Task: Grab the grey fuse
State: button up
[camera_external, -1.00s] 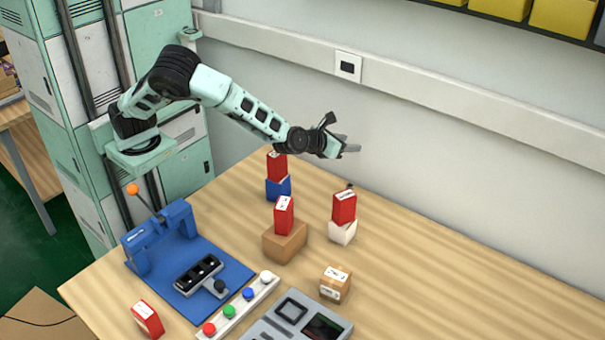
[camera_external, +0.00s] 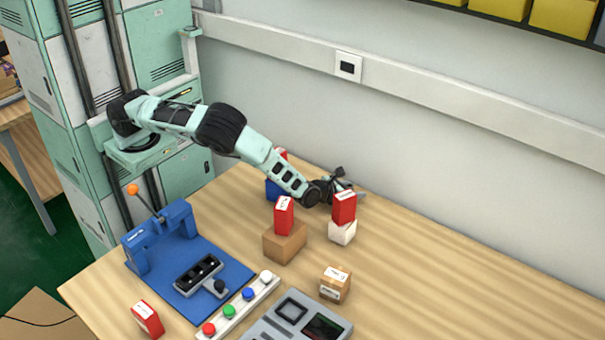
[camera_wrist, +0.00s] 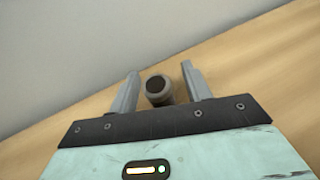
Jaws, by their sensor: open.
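The grey fuse (camera_wrist: 160,94) is a short upright cylinder with a dark round top. In the wrist view it stands on the wooden table between the two grey fingers of my gripper (camera_wrist: 160,74), with a gap on either side. My gripper is open and holds nothing. In the external view my gripper (camera_external: 352,190) is low over the back of the table, just behind a red box (camera_external: 344,207) on a white block (camera_external: 342,232). The fuse cannot be made out there behind the gripper and box.
To the left, another red box (camera_external: 284,215) stands on a brown carton (camera_external: 285,242), and a blue block (camera_external: 274,188) stands behind it, partly covered by my arm. The wall (camera_external: 420,135) is close behind. The table to the right (camera_external: 480,270) is clear.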

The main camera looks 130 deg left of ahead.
jog(key=shift+a, duration=0.1)
grip_shut()
jog(key=shift+r, duration=0.1)
